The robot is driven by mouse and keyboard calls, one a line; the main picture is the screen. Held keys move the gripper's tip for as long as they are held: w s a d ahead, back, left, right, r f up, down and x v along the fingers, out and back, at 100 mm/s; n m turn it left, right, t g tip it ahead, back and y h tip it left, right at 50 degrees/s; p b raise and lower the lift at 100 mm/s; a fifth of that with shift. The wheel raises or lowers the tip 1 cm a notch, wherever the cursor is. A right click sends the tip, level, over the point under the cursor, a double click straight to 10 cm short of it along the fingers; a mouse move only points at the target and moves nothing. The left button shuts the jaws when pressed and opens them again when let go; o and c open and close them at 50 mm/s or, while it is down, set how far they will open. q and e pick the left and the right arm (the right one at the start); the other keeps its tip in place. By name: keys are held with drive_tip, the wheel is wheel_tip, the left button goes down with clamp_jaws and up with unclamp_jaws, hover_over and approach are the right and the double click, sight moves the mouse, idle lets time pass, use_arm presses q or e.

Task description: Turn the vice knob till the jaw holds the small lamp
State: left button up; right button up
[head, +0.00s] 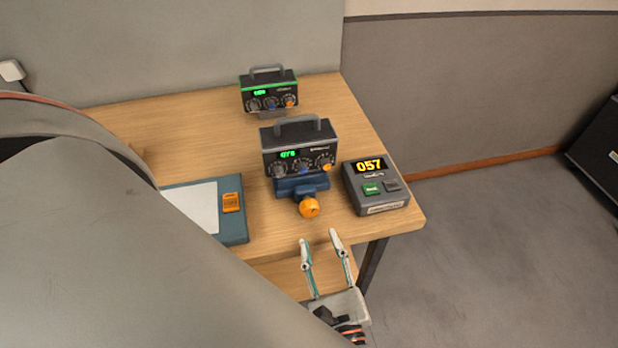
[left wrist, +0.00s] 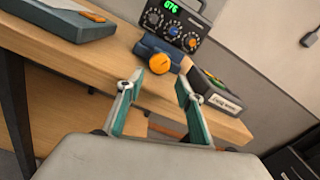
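The blue vice (head: 302,186) stands near the front edge of the wooden table, with its round orange knob (head: 309,207) facing me. In the left wrist view the knob (left wrist: 159,63) and the vice (left wrist: 152,46) lie just beyond the fingertips. My left gripper (head: 318,238) is open and empty, in front of the table edge and apart from the knob. In the left wrist view its two fingers (left wrist: 153,87) are spread, with the knob roughly ahead of the gap. I cannot make out a small lamp or what the jaw holds. My right gripper is not in view.
A black box with dials (head: 297,150) stands directly behind the vice. A grey unit reading 057 (head: 376,187) is close on its right. A blue-grey pad with an orange switch (head: 231,202) lies left. Another dial box (head: 269,91) stands farther back.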

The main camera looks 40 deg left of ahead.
sight(311, 213)
use_arm(q)
drive_tip(key=p+x, duration=0.1)
drive_tip(key=x, duration=0.9)
drive_tip(key=shift+w+a+p, duration=0.1)
drive_tip(key=shift+a+p, duration=0.1)
drive_tip(key=shift+p, duration=0.1)
drive_tip(key=shift+c, duration=0.3)
drive_tip(key=c, duration=0.8)
